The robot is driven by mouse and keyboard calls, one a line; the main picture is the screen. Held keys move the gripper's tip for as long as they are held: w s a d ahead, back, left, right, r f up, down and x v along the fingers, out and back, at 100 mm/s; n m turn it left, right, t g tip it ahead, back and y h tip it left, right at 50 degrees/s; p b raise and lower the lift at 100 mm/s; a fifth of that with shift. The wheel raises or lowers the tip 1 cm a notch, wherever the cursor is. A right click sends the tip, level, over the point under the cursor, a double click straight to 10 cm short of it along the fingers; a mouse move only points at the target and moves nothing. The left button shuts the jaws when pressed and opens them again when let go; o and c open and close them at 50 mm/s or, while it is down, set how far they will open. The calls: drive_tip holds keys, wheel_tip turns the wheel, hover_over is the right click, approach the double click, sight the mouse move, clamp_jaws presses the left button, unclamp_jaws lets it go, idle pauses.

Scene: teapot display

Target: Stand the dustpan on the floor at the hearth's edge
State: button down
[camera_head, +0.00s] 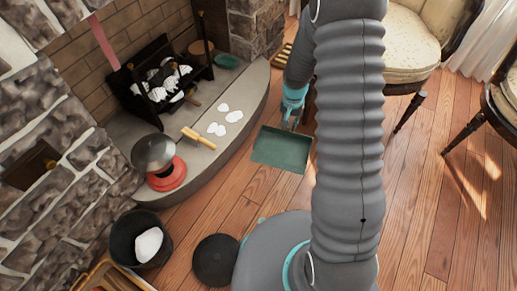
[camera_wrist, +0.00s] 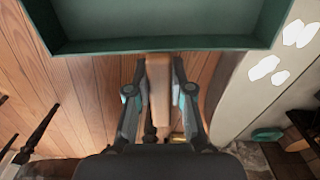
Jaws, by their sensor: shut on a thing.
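The green dustpan (camera_head: 280,148) is in the middle of the head view, just right of the curved grey hearth (camera_head: 245,92), over the wooden floor. My gripper (camera_head: 291,117) is shut on its wooden handle, which shows between the fingers (camera_wrist: 159,95) in the wrist view. There the dustpan's pan (camera_wrist: 160,25) fills the top, and the hearth edge (camera_wrist: 240,95) runs down the right side. A gap of floor shows between pan and hearth in the head view. Whether the pan touches the floor I cannot tell. My arm hides part of the floor to its right.
Several white pieces (camera_head: 220,129) and a wooden-handled brush (camera_head: 198,138) lie on the hearth. A metal pot (camera_head: 153,152) and a black log grate (camera_head: 165,82) stand there too. A dark bucket (camera_head: 140,237) stands lower left. Chairs (camera_head: 412,45) stand at right.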

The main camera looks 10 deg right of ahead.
drive_tip(key=w+d+f+m+b, duration=0.1)
drive_tip(key=w+d+f+m, duration=0.3)
drive_tip(key=f+m, duration=0.5)
drive_tip(key=w+d+f+m+b, duration=0.1)
drive_tip(key=w+d+f+m, duration=0.35)
drive_tip(key=f+m, duration=0.5)
drive_tip(key=shift+m, duration=0.95)
drive_tip(key=s+a+f, duration=0.1)
drive_tip(key=a, duration=0.2)
drive_tip(key=s+a+f, duration=0.2)
drive_tip(key=a, duration=0.1)
drive_tip(key=s+a+f, duration=0.2)
drive_tip(key=a, duration=0.2)
drive_tip(key=shift+f+b, duration=0.35)
drive_tip(key=shift+f, duration=1.65)
drive_tip(key=shift+f, duration=0.15)
drive_tip(key=c, duration=1)
unclamp_jaws()
drive_tip(key=shift+c, duration=0.2)
